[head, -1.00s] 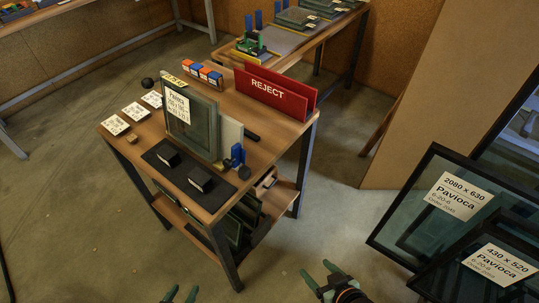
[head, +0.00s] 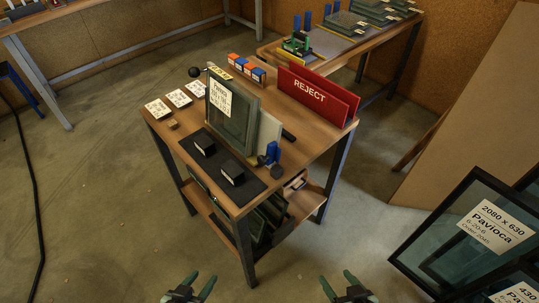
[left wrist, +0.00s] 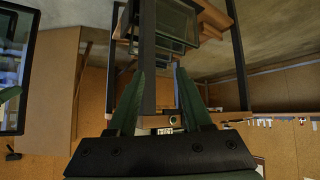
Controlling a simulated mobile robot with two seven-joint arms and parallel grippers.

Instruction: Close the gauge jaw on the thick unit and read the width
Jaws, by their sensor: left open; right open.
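A framed glass unit (head: 232,115) with a white Pavioca label stands upright on the wooden table. A blue upright piece with a dark round knob (head: 271,153) stands at its right; I cannot tell whether this is the gauge jaw. No width reading is legible. My left gripper (head: 201,279) is open and empty, low in the head view, in front of the table and apart from it. It also shows open in the left wrist view (left wrist: 158,72). My right gripper (head: 335,273) is open and empty, low and further right, away from the table.
Black blocks (head: 232,172) sit on a dark mat in front of the unit. White cards (head: 178,98) lie at the left. A red REJECT holder (head: 312,92) stands at the right. More glass units lean at the far right (head: 460,235). Bare floor lies around my grippers.

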